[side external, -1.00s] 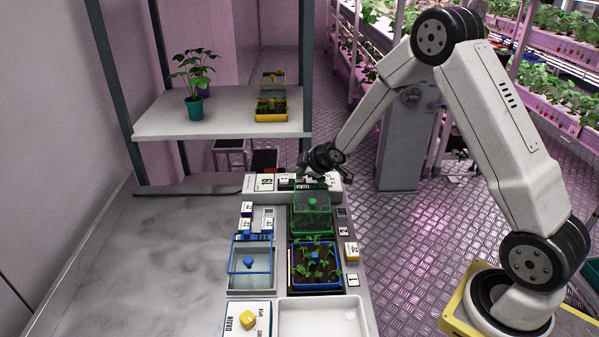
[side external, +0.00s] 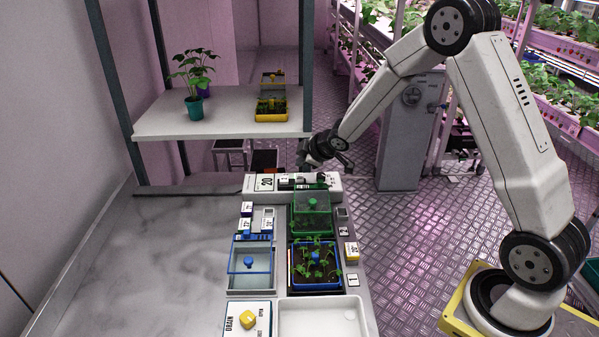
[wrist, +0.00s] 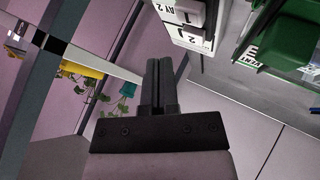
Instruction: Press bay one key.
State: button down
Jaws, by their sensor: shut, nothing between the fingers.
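The white control panel (side external: 327,186) stands at the far end of the bench, with a display (side external: 265,184) that reads 20. My gripper (side external: 305,165) is shut and empty just above the panel's back edge, apart from it as far as I can see. In the wrist view my shut fingers (wrist: 161,88) point toward the top of the picture. Which key is bay one's is too small to tell in the side view.
A green lidded tray (side external: 311,226) and a blue tray of seedlings (side external: 296,284) sit near the panel. A blue-framed basin (side external: 250,285) is at left, and a yellow drain knob (side external: 248,319) is in front. A shelf (side external: 215,130) rises behind. The left bench is clear.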

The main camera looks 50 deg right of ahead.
aim_at(302, 179)
jog(key=shift+r, duration=1.6)
